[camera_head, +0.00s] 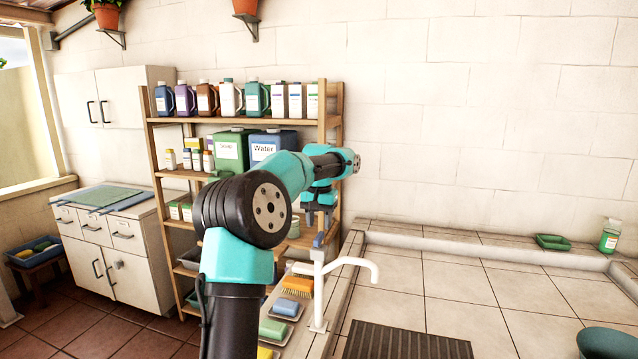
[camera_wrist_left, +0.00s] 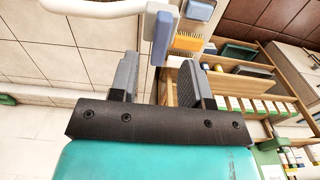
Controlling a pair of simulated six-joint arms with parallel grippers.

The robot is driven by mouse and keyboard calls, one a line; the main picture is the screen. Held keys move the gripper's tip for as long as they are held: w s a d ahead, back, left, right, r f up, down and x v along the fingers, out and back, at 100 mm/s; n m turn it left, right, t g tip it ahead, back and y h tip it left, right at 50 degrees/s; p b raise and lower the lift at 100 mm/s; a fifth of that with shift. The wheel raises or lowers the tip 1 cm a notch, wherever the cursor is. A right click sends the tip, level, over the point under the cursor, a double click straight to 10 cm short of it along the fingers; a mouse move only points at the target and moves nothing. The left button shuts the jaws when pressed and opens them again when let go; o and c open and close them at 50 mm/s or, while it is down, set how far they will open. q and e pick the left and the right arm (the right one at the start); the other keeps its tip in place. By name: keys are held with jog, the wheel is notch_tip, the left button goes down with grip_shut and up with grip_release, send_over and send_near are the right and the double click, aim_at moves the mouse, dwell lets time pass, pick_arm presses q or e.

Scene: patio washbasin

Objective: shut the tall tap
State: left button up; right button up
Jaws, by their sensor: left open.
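The tall tap (camera_head: 319,285) is white, with an upright post and a curved spout reaching right over the basin in the head view. Its blue-grey lever (camera_head: 318,240) sits at the top of the post. My left gripper (camera_head: 319,222) points down just above the lever, jaws apart and empty. In the left wrist view the lever (camera_wrist_left: 162,38) lies ahead of the gap between the fingers (camera_wrist_left: 158,68), and the white spout (camera_wrist_left: 85,6) runs off to the left. I cannot tell whether the lever touches a finger. My right gripper is not in view.
A wooden shelf (camera_head: 335,135) with bottles and canisters stands behind my left arm. Soaps and an orange brush (camera_head: 298,285) lie left of the tap. A dark ribbed mat (camera_head: 405,343), a green dish (camera_head: 552,242) and a bottle (camera_head: 609,237) are to the right. The tiled basin is mostly clear.

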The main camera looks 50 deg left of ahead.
aim_at(319, 235)
pick_arm(q)
notch_tip(319, 235, up, 13)
dwell(0.5)
jog(key=shift+r, duration=0.1)
dwell(0.3)
